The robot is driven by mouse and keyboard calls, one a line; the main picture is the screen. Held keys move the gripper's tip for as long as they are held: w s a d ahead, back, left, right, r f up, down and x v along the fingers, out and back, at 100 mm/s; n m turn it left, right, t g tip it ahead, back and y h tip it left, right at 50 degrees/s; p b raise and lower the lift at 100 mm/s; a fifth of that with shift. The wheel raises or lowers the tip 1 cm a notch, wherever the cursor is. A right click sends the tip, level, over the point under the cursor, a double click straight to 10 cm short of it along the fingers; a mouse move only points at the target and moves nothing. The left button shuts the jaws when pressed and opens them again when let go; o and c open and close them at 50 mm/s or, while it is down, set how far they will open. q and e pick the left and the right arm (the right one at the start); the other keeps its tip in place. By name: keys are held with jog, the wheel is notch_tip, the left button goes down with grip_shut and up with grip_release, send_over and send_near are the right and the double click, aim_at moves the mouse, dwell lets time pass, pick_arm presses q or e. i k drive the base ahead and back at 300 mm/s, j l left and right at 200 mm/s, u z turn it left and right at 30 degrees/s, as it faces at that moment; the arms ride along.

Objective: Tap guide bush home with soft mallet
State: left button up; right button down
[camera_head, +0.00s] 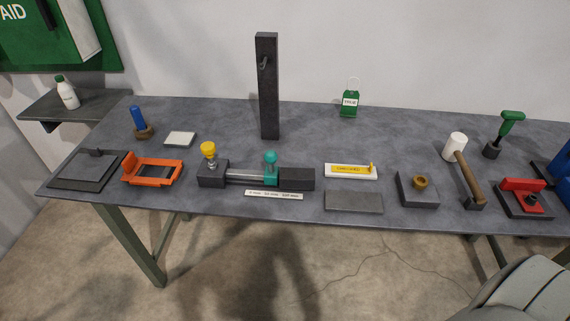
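The guide bush appears to be the small brass-coloured ring (421,182) on top of a dark grey block (417,197), right of the table's middle. It stands proud of the block's top face; how deep it sits inside is hidden. The soft mallet (456,146) has a white head and a brown wooden handle. It lies right of the block, head toward the back, handle slanting down to a small dark piece near the front edge. Neither of my grippers is in view.
A red clamp-like fixture (522,192) and a green-handled tool (508,127) stand right of the mallet. A yellow-marked white piece (351,171) and flat grey plate (353,202) lie left of the block. A dark post (267,88) rises behind. The back right-centre is mostly clear.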

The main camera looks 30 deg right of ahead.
aim_at(455, 144)
jog(key=z, duration=1.85)
